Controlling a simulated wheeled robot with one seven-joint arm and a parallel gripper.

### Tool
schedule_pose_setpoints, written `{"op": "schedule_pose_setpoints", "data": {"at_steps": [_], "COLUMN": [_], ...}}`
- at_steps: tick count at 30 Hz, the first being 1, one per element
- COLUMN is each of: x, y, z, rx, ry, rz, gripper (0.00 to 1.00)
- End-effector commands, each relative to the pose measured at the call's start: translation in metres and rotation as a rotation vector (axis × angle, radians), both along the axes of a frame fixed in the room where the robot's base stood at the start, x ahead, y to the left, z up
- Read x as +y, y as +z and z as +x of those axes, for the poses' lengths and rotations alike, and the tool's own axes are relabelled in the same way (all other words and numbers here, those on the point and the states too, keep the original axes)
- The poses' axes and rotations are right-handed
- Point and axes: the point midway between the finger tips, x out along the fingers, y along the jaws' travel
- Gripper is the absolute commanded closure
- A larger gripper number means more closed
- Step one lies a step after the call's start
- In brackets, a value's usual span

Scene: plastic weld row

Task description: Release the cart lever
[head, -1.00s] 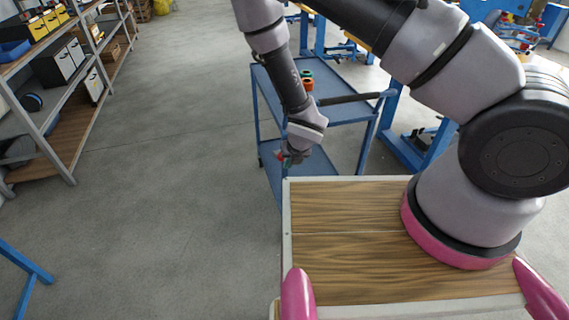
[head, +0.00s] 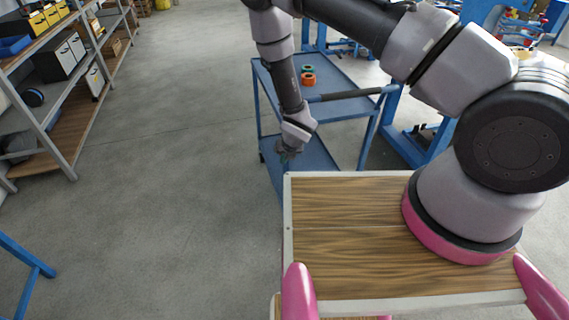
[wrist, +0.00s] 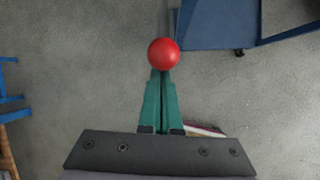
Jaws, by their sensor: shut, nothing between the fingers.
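The blue cart (head: 340,72) stands just ahead of my base, with an upper and a lower shelf and a dark push handle (head: 348,97). A round red knob (wrist: 164,54), likely the lever's end, shows in the wrist view right at the tips of my green fingers. The rest of the lever is hidden. My gripper (wrist: 161,80) is shut with its fingers together; I cannot tell if the tips touch the knob. In the head view my gripper (head: 287,154) points down at the cart's near left side, and the knob cannot be made out. The cart's blue edge also shows in the wrist view (wrist: 215,22).
Orange and green rings (head: 307,77) lie on the cart's upper shelf. A shelf rack (head: 60,150) stands on the left, and blue workbenches (head: 425,145) at the right. The grey floor (head: 170,150) left of the cart is clear.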

Motion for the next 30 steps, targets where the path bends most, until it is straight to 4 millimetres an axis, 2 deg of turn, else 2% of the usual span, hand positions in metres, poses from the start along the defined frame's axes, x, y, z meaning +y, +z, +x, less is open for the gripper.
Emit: {"op": "schedule_pose_setpoints", "data": {"at_steps": [11, 30], "x": [0.0, 0.004], "y": [0.001, 0.021], "z": [0.0, 0.013], "rx": [0.0, -0.003], "ry": [0.0, -0.001], "rz": [0.0, 0.001], "gripper": [1.0, 1.0]}}
